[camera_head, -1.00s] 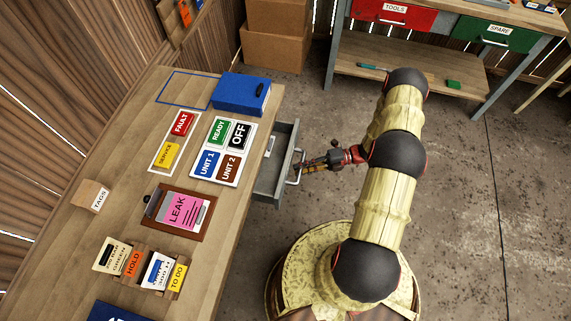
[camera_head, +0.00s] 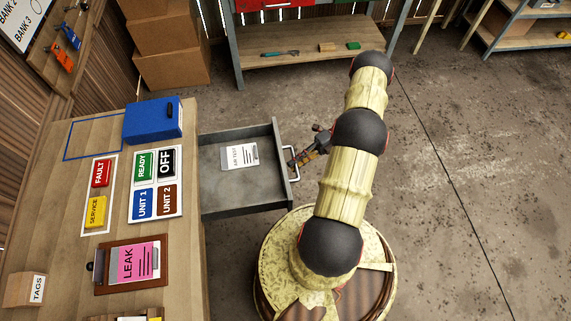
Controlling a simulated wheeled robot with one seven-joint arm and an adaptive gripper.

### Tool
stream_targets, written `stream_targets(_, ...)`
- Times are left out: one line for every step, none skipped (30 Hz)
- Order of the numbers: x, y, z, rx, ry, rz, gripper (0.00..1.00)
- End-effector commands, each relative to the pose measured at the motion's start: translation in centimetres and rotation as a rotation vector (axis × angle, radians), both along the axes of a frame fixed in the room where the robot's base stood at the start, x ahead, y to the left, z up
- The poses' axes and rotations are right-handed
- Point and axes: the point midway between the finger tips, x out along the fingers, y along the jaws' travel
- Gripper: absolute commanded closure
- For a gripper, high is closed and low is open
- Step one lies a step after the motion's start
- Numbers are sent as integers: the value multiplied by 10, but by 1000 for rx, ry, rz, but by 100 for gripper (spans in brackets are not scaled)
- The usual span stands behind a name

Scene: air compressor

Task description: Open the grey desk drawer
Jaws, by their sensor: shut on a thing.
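The grey desk drawer (camera_head: 232,187) stands pulled well out from the right side of the wooden desk (camera_head: 72,212). A white card or tag with dark print (camera_head: 239,156) lies inside on the drawer floor. A pale bar handle (camera_head: 293,164) is on the drawer's front. My gripper (camera_head: 296,161) is at the handle and shut on it. The fingertips are small in this view and partly overlap the handle.
A blue box (camera_head: 154,119), sign plates (camera_head: 157,184) and a clipboard with a pink sheet (camera_head: 132,263) are on the desk. Cardboard boxes (camera_head: 172,64) and a workbench (camera_head: 310,50) stand behind. Concrete floor (camera_head: 450,190) to the right is clear.

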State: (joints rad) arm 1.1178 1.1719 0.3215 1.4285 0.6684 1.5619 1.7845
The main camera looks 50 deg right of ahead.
Motion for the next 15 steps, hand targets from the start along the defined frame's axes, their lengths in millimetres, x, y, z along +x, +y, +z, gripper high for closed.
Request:
stream_targets(-1, -2, -2, -3, 2, -1, 100)
stream_targets(-2, -3, -2, -3, 2, -1, 100)
stream_targets(-3, -4, -1, -3, 2, 0, 100)
stream_targets(-3, -5, -1, -3, 2, 0, 100)
stream_targets(-3, -5, -1, -3, 2, 0, 100)
stream_targets(-3, -5, -1, -3, 2, 0, 100)
stream_targets(-4, -5, -1, -3, 2, 0, 100)
stream_targets(-4, -6, -1, -3, 2, 0, 100)
stream_targets(-3, -5, -1, -3, 2, 0, 100)
stream_targets(-3, -5, -1, -3, 2, 0, 100)
stream_targets(-3, -5, -1, -3, 2, 0, 100)
stream_targets(-3, -5, -1, -3, 1, 0, 100)
stream_targets(-3, -5, -1, -3, 2, 0, 100)
stream_targets(-3, -5, -1, -3, 1, 0, 100)
stream_targets(-3, -5, -1, -3, 1, 0, 86)
